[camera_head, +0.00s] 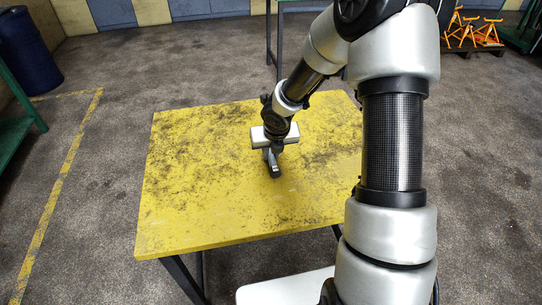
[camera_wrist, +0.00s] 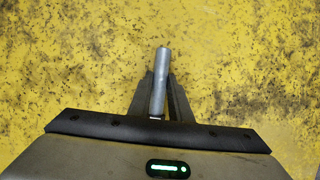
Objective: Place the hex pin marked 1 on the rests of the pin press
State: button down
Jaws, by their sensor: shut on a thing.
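A slim grey metal pin (camera_wrist: 160,75) is held between the two dark fingers of my gripper (camera_wrist: 160,86) in the wrist view. Its far end sticks out beyond the fingertips, and its near end reaches back toward the gripper body. I cannot make out a number or a hexagonal shape on it. In the head view my gripper (camera_head: 273,163) is over the middle of the yellow table (camera_head: 200,200). I cannot tell how high the pin is above the top. The pin press and its rests are not seen in either view.
The visible table top is worn, stained and clear of other objects. My arm hides its right side. A green bench (camera_head: 18,125) and a dark blue drum (camera_head: 28,52) stand at the left. Orange stands (camera_head: 472,30) are at the far right.

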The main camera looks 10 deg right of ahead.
jog(key=shift+r, duration=0.15)
jog(key=c, duration=1.6)
grip_release()
